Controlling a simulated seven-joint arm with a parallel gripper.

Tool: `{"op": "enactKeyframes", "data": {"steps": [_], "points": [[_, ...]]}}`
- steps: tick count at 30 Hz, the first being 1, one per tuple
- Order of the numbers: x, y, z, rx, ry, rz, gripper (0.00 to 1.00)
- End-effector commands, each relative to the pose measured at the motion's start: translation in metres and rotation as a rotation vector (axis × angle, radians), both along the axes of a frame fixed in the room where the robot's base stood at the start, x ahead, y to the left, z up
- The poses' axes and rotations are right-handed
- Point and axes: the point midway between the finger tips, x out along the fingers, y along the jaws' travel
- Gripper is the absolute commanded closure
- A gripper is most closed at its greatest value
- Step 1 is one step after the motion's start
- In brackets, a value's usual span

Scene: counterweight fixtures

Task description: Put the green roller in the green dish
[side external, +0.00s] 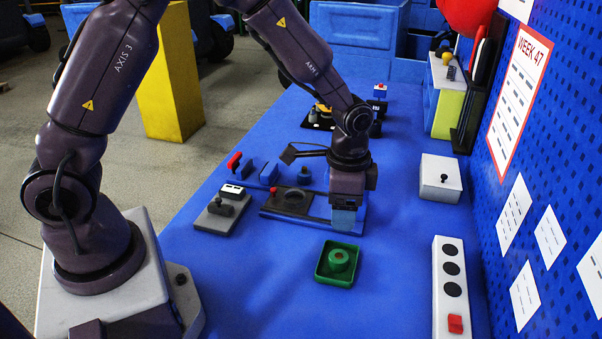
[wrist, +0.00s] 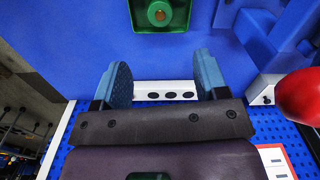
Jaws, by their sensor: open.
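The green dish (side external: 333,281) is a square, low-walled tray on the blue table, in front of my gripper in the side view. The green roller (side external: 339,260) stands upright inside it, round with a reddish-brown centre. In the wrist view the dish (wrist: 133,12) is at the top edge, partly cut off, with the roller (wrist: 159,14) in it. My gripper (side external: 344,217) is above the table, behind the dish in the side view and apart from it. In the wrist view its blue fingers (wrist: 162,76) are spread wide with nothing between them.
A dark fixture (side external: 290,201) and a grey block with a handle (side external: 222,213) lie left of my gripper. A white box (side external: 440,180) and a white panel with black discs and a red switch (side external: 451,300) stand right. The table around the dish is clear.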

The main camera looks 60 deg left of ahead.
Motion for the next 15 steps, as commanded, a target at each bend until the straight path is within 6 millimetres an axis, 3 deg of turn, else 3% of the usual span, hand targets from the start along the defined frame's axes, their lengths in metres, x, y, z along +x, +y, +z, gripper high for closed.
{"op": "enactKeyframes", "data": {"steps": [5, 10, 15], "points": [[-0.004, 0.004, 0.025, -0.004, -0.036, 0.038, 0.33], [-0.028, 0.017, 0.092, -0.019, -0.135, 0.156, 0.33], [-0.072, 0.032, 0.152, -0.047, -0.243, 0.301, 0.33]]}}
